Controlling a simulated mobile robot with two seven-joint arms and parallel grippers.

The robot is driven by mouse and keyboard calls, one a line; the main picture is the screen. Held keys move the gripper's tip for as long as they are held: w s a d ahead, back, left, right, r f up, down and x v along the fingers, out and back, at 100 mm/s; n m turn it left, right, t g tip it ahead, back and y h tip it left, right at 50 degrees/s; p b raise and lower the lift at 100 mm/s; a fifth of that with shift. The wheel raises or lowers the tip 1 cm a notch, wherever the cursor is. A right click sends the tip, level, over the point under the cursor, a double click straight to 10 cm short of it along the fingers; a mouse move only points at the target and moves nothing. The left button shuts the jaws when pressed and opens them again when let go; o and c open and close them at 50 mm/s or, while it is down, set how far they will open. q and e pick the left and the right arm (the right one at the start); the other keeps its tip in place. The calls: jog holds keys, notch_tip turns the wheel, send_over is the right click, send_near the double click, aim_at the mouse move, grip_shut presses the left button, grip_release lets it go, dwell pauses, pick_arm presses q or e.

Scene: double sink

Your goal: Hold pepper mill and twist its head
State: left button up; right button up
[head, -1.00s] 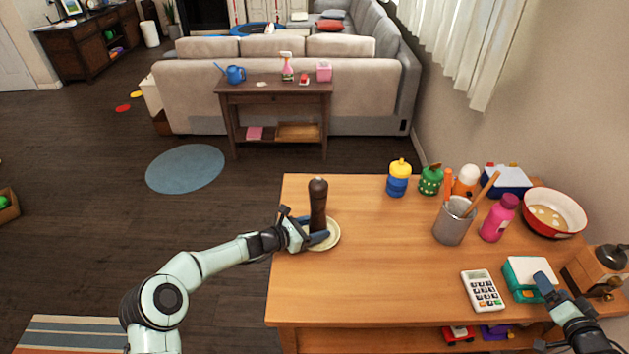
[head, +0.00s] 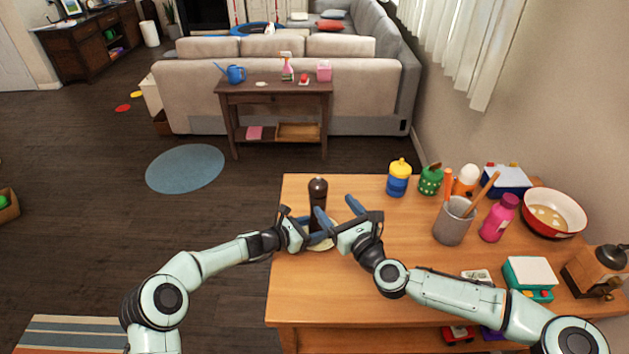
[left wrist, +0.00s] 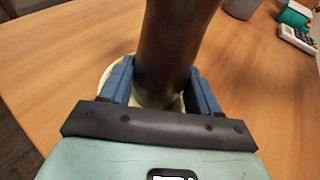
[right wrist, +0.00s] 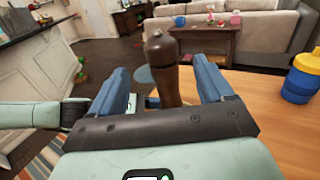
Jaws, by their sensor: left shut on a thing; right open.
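The dark brown pepper mill (head: 318,190) stands upright on a cream saucer (head: 322,246) near the left side of the wooden table. My left gripper (head: 304,231) is shut on the mill's lower body; the left wrist view shows a blue finger on each side of the mill (left wrist: 170,50). My right gripper (head: 336,212) is open at the mill's right side, higher than the left one. In the right wrist view the mill's rounded head (right wrist: 160,45) shows beyond and between the open fingers (right wrist: 165,90). Part of the mill and saucer is hidden by the right gripper.
On the table's right are a yellow-blue bottle (head: 398,178), a green shaker (head: 430,181), a grey utensil cup (head: 453,222), a pink bottle (head: 499,218), a red bowl (head: 554,213) and a teal-white scale (head: 530,276). My right arm passes over the table front, partly covering a calculator (head: 477,275).

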aim_at(322, 181)
jog(key=x, duration=1.1)
jog(key=shift+w+a+f, duration=0.1)
jog(key=shift+w, duration=0.2)
jog(key=c, duration=1)
jog(key=shift+m+h, duration=0.3)
jog(key=shift+h, duration=0.2)
jog(key=m+t+h, duration=0.1)
jog(key=m+h, duration=0.1)
jog(key=shift+h, duration=0.3)
jog(key=m+h, duration=0.1)
jog(key=h, duration=0.1)
jog(key=m+h, duration=0.2)
jog(key=m+t+h, duration=0.1)
jog(key=h, duration=0.2)
jog(key=shift+w+d, duration=0.1)
jog(key=shift+d, duration=0.3)
jog(key=m+h, duration=0.2)
jog(key=h, duration=0.1)
jog(key=m+g+h, duration=0.1)
jog(key=m+h, duration=0.1)
jog(key=shift+d, duration=0.35)
jog(key=shift+s+d+m+g+h, duration=0.15)
jog(key=shift+m+g+h, duration=0.6)
jog(key=shift+h, duration=0.4)
jog(key=shift+s+d+m+g+h, duration=0.15)
jog(key=shift+m+g+h, duration=0.55)
jog(key=shift+h, duration=0.45)
